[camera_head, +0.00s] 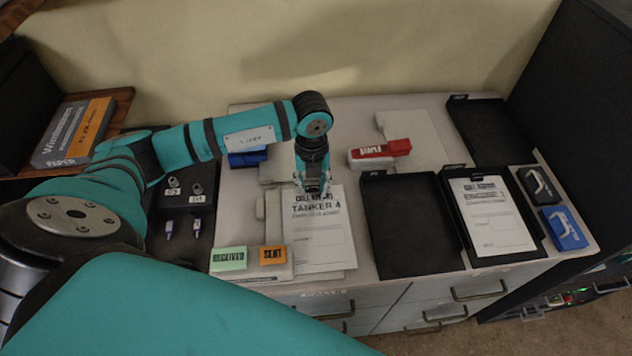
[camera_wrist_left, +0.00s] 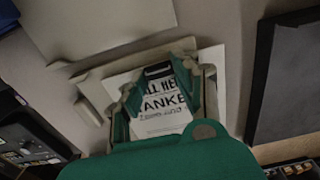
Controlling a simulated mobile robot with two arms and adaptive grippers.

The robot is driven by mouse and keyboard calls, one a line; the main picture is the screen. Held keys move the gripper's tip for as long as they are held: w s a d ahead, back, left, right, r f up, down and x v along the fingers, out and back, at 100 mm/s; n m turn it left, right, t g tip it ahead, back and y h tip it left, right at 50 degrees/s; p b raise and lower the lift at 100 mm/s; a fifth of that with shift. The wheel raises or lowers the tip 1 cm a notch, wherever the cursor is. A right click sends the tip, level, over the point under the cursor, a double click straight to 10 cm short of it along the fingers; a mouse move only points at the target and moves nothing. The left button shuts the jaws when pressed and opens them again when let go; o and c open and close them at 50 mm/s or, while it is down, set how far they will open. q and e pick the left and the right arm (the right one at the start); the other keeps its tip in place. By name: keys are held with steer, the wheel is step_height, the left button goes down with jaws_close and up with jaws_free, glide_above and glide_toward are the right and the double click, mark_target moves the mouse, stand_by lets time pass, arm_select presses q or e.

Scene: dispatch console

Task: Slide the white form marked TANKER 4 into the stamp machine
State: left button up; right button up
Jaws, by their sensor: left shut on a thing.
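The white form marked TANKER 4 (camera_head: 320,240) lies at the front middle of the desk, over a pale holder (camera_head: 273,212). My left gripper (camera_head: 313,190) is over its far edge, shut on the form. The left wrist view shows the form (camera_wrist_left: 162,118) between the fingers (camera_wrist_left: 165,75), with part of its print readable. A blue-topped device (camera_head: 247,158) with a pale base stands behind my left arm; its label is hidden, so I cannot tell if it is the stamp machine. A red-topped device (camera_head: 380,153) reads STAPLE. My right gripper is not in view.
Black trays stand to the right: an empty front one (camera_head: 408,225), one with another white form (camera_head: 492,215), and one at the back (camera_head: 492,130). Green RECEIVED (camera_head: 229,259) and orange SENT (camera_head: 272,255) labels lie left of the form. Black and blue blocks (camera_head: 563,228) sit at the right edge.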

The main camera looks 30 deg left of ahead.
mark_target(294, 192)
arm_select(q)
steer(key=shift+s+a, duration=0.55)
steer(key=shift+a, duration=0.2)
steer(key=shift+s+a, duration=0.15)
steer(key=shift+a, duration=0.05)
stand_by(0.4)
steer(key=shift+s+a, duration=0.3)
steer(key=shift+a, duration=0.05)
steer(key=shift+s+a+f, duration=0.1)
steer(key=shift+s+a, duration=0.2)
steer(key=shift+a, duration=0.15)
stand_by(1.2)
steer(key=o, duration=1.1)
steer(key=shift+s+a, duration=0.1)
steer(key=o, duration=0.6)
